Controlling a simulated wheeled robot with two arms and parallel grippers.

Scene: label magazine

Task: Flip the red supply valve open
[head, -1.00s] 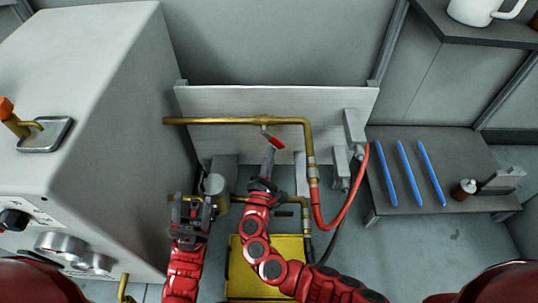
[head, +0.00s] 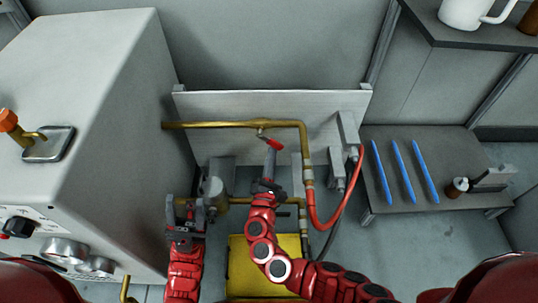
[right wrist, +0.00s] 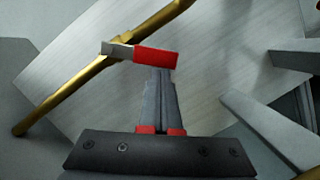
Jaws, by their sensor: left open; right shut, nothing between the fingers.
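The red supply valve's lever (head: 275,144) sticks out, down and to the right, from the brass pipe (head: 220,125) on the pale back panel. In the right wrist view the red lever (right wrist: 155,59) lies at an angle to the brass pipe, with a bare metal part at its left end. My right gripper (head: 270,150) is shut and empty, its tips right at the lever. In the right wrist view its fingertips (right wrist: 161,72) sit just below the red part; I cannot tell whether they touch. My left gripper (head: 189,203) is open and empty, low on the left.
A grey machine (head: 100,110) stands on the left, with an orange-topped handle. A grey cylinder (head: 215,191) stands beside my left gripper. A red hose (head: 330,218) hangs right of the valve. A yellow box (head: 250,268) lies below. A shelf with blue rods (head: 402,170) is on the right.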

